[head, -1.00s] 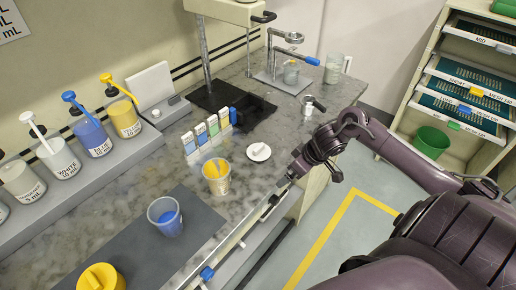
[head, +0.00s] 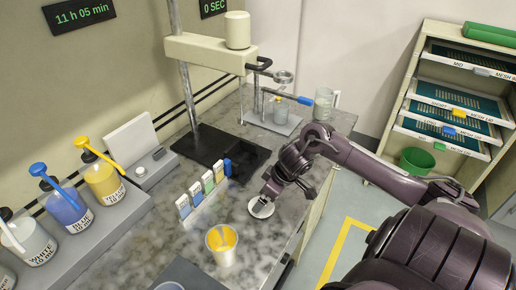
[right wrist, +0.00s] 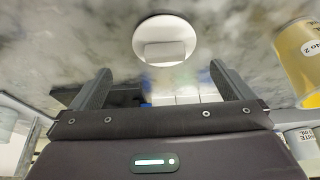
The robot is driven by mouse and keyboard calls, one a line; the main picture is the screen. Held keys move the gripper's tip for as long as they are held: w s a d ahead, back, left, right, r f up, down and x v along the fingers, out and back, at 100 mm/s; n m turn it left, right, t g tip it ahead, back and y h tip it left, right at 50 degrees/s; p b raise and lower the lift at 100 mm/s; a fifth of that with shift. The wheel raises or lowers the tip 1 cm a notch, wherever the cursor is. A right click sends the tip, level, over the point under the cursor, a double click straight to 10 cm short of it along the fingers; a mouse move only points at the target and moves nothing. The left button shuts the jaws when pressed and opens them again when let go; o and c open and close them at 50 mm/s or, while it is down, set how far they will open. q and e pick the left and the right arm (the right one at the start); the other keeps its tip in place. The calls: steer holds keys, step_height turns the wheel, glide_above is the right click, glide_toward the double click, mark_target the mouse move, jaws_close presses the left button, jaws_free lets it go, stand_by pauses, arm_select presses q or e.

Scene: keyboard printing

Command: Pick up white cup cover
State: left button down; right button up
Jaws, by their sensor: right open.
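The white cup cover (head: 257,211) lies flat on the marble counter, partly hidden by my right gripper in the head view. In the right wrist view the round white cover (right wrist: 178,27) shows whole, with a raised block-shaped handle on top. My right gripper (head: 264,198) is just above the cover. In the right wrist view its two fingers (right wrist: 160,72) are spread apart with nothing between them, and the cover lies ahead of the fingertips, roughly centred. My left gripper is in neither view.
A cup with yellow contents (head: 221,258) stands near the cover, toward the front. Several small colour-labelled boxes (head: 203,190) stand left of the cover. A black tray (head: 225,148) and stand base lie behind. The counter's right edge is close.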

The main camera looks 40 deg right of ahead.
steer(key=shift+w+a+f+p, duration=0.1)
steer(key=shift+a+f+p, duration=0.25)
steer(key=shift+f, duration=0.5)
steer(key=x, duration=0.2)
steer(key=shift+w+a+f, duration=0.15)
steer(key=shift+w+f, duration=0.1)
steer(key=shift+f, duration=0.05)
steer(key=shift+w+f, duration=0.2)
steer(key=shift+f, duration=0.1)
steer(key=shift+s, duration=0.1)
steer(key=c, duration=1)
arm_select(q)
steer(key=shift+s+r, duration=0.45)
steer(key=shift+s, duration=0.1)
